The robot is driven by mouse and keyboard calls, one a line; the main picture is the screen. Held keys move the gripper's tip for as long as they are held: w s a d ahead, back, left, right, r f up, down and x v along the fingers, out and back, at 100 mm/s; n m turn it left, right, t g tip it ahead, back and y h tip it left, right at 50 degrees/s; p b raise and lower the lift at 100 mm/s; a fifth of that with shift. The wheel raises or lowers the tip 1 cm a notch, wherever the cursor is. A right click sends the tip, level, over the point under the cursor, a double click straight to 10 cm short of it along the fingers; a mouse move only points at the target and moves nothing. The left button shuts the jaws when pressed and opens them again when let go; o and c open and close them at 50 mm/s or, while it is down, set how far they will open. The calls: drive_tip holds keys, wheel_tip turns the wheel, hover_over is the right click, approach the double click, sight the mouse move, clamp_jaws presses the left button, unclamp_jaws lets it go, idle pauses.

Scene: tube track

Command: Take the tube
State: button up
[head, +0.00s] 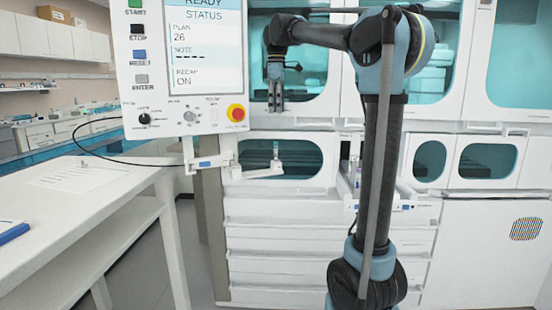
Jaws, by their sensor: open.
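A small, slim upright thing that looks like the tube (276,150) stands at a white holder (262,172) that juts out in front of the lower cabinet opening. It is small and thin in this view, so its details are hard to tell. My gripper (275,108) hangs above it with its fingers pointing down. The gripper is open and apart from the tube, with a clear gap between fingertips and tube top. Nothing shows between the fingers.
A control panel (185,70) with a red stop button is left of my gripper; a black cable (100,158) loops from it. A second white fixture (403,193) sits right, partly behind my arm. A white table (95,195) stands left. The cabinet front (320,235) is close behind.

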hover_over(276, 145)
drive_tip(key=w, duration=0.2)
wheel_tip(276, 145, down, 10)
drive_tip(key=shift+s+d+r, duration=0.1)
drive_tip(key=shift+r, duration=0.05)
drive_tip(key=shift+s+f, duration=0.15)
drive_tip(key=shift+f, duration=1.2)
drive_tip(key=shift+s+f, duration=0.15)
drive_tip(key=shift+f, duration=1.2)
drive_tip(key=c, duration=0.9)
